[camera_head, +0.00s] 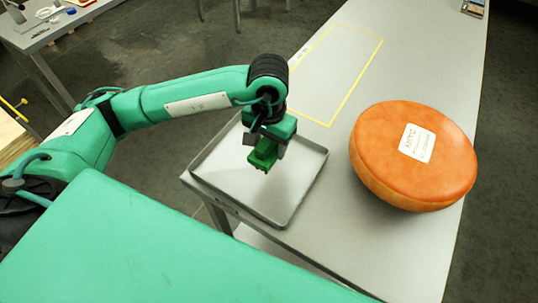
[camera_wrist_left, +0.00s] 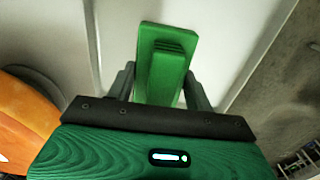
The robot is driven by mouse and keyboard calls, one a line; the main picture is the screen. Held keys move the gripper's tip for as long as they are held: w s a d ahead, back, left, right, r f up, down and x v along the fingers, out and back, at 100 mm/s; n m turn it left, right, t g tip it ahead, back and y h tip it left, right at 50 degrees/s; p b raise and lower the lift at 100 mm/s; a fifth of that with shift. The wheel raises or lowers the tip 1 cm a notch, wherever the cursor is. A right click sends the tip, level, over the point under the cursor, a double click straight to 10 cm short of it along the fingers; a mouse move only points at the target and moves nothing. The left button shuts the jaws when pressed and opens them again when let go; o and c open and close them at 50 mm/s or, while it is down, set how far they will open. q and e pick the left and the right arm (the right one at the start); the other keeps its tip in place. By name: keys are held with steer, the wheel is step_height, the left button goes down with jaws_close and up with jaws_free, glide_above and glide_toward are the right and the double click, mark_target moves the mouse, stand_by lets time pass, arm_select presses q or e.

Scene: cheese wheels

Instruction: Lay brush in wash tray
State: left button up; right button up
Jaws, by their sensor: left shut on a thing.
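The brush (camera_head: 264,155) is a green block held over the wash tray. In the left wrist view the brush (camera_wrist_left: 163,62) sits between the two dark fingers. My left gripper (camera_head: 266,143) is shut on it, pointing down. The wash tray (camera_head: 289,209) is a shallow grey metal tray with a raised rim at the table's left corner. It also shows in the left wrist view (camera_wrist_left: 215,30), beneath the brush. I cannot tell whether the brush touches the tray floor. My right gripper is not in view.
A large orange cheese wheel (camera_head: 385,180) with a white label lies on the grey table (camera_head: 345,245), right of the tray. A yellow outlined rectangle (camera_head: 352,95) behind the tray is empty. Another table (camera_head: 50,35) with small items stands at the far left.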

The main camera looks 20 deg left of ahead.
arm_select(q)
step_height(320, 180, down, 3)
steer(key=shift+r, duration=0.1)
step_height(320, 180, down, 4)
steer(key=shift+r+p, duration=0.1)
steer(key=shift+p, duration=0.55)
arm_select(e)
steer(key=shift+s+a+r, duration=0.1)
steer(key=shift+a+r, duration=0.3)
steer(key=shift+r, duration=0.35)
arm_select(q)
steer(key=shift+f, duration=0.2)
steer(key=o, duration=0.9)
steer(key=shift+o, duration=0.2)
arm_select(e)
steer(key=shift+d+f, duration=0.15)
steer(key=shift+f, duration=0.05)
arm_select(q)
steer(key=shift+r, duration=0.1)
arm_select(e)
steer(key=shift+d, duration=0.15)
